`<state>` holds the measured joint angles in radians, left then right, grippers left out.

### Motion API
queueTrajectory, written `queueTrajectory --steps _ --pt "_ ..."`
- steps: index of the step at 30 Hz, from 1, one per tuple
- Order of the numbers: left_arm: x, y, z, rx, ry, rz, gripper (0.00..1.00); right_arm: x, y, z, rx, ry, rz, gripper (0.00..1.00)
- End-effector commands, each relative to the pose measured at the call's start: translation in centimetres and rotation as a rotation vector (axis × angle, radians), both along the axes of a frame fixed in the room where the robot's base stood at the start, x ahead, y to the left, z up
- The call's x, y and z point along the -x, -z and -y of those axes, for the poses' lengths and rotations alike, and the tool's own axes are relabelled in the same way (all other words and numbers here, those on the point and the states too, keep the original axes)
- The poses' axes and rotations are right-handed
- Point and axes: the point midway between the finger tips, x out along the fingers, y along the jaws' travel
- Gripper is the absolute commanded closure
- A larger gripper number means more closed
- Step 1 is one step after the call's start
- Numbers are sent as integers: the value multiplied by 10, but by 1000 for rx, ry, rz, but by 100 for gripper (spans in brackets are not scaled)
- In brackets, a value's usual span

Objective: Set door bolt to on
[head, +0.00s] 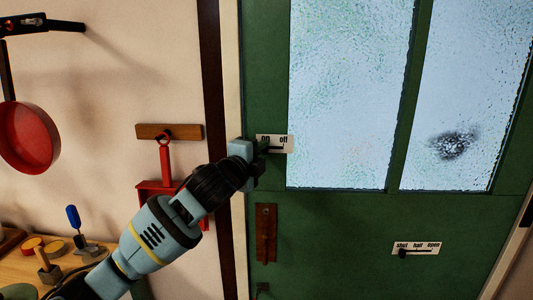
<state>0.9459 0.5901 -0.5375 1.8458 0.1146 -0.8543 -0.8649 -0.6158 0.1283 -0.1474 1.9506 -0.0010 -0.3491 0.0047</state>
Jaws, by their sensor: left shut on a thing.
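The door bolt's white plate (283,145) is on the green door, near its left edge. It reads "on" at its left and "off" at its right, with a dark slot below the words. My left gripper (256,152) is at the plate's left end, by the "on" mark, shut on the bolt's slider. The gripper hides the slider and the plate's left part. My right gripper is not in view.
A second plate marked "shut half open" (416,248) is lower right on the door, its dark knob at "shut". A red-brown handle plate (266,233) is below the bolt. A red pan (27,138) and red dustpan-like tool (165,165) hang on the left wall.

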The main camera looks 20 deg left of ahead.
Motion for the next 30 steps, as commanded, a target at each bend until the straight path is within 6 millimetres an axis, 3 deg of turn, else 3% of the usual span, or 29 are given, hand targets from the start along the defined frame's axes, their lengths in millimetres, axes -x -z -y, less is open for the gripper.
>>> queueTrajectory --steps 2,3,8,20,30 --pt "-1 0 -3 -3 -9 -2 100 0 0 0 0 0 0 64" --pt "-1 0 -3 -3 -10 -2 77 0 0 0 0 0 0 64" --pt "-1 0 -3 -3 -8 -2 56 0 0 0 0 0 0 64" --pt "5 1 -2 -3 -4 -1 56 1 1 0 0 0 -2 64" --pt "50 1 -8 -4 -5 -1 56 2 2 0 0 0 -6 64"
